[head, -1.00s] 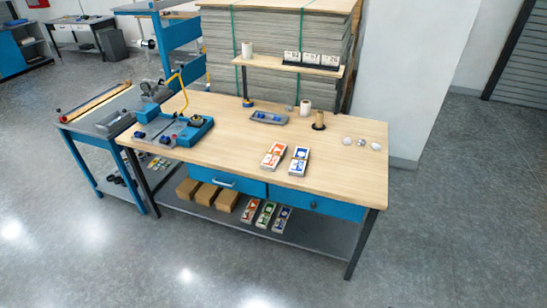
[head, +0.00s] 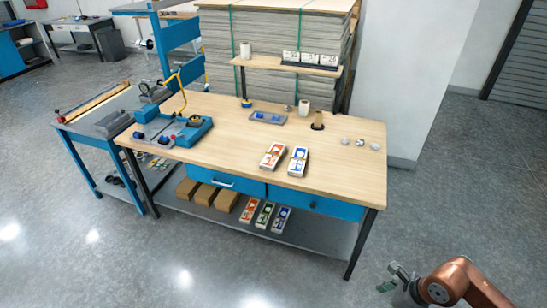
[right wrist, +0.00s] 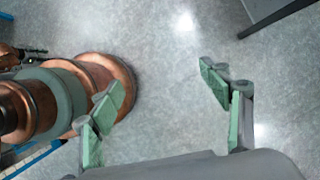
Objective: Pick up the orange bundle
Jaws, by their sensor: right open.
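An orange-and-white bundle (head: 273,156) lies on the wooden tabletop near its front edge, beside a blue-and-white bundle (head: 298,160). Another orange bundle (head: 250,210) lies on the lower shelf, left of a green one (head: 264,215) and a blue one (head: 282,219). My right gripper (head: 392,279) is at the lower right of the head view, over the floor and well away from the table. In the right wrist view, my right gripper (right wrist: 165,88) has its green fingers spread apart with nothing between them. My left gripper is not in view.
The workbench (head: 350,180) has a blue tool tray (head: 180,130) at left and a cardboard core (head: 318,121) and small round items (head: 360,142) at right. Brown boxes (head: 207,194) sit on the lower shelf. The floor in front is clear.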

